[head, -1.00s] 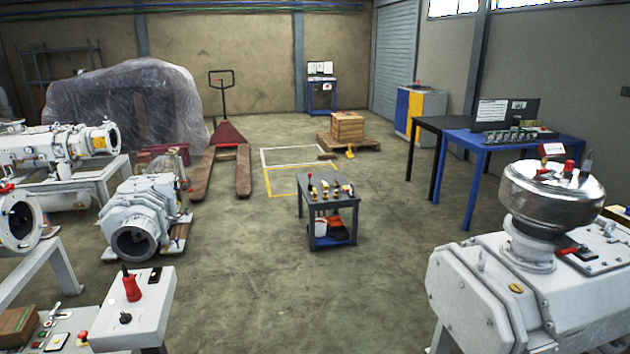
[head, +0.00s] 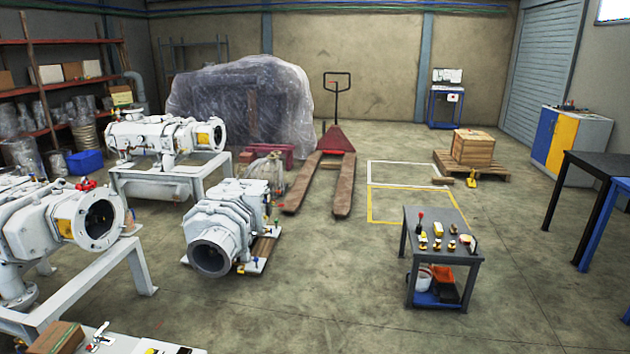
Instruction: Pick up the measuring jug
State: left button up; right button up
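I cannot make out a measuring jug for certain. A small grey cart (head: 443,225) stands on the floor right of the middle. Its top holds several small items, one with a red top (head: 420,217), too small to name. On its lower shelf are a whitish container (head: 424,277) and an orange bin (head: 443,276). Neither of my grippers is in view.
White pumps on stands (head: 225,225) fill the left side. A pallet jack (head: 335,150), a wrapped bulk (head: 240,100) and a pallet with a box (head: 472,148) stand behind. A dark table (head: 600,165) is at right. Floor around the cart is clear.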

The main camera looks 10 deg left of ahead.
aim_at(129, 220)
jog(key=i+u, duration=0.15)
jog(key=i, duration=0.35)
jog(key=i+u, duration=0.1)
jog(key=i, duration=0.45)
jog(key=i+l+u, duration=0.15)
jog(key=i, duration=0.35)
jog(key=i+l+u, duration=0.1)
jog(key=i, duration=0.4)
jog(key=i+j+u, duration=0.2)
jog(key=u, duration=0.25)
jog(key=i+u, duration=0.45)
jog(key=i+l+u, duration=0.1)
jog(key=i+u, duration=0.35)
jog(key=i+l+u, duration=0.15)
jog(key=u, duration=0.3)
jog(key=i+l+u, duration=0.1)
jog(key=i+u, duration=0.25)
jog(key=i, duration=0.25)
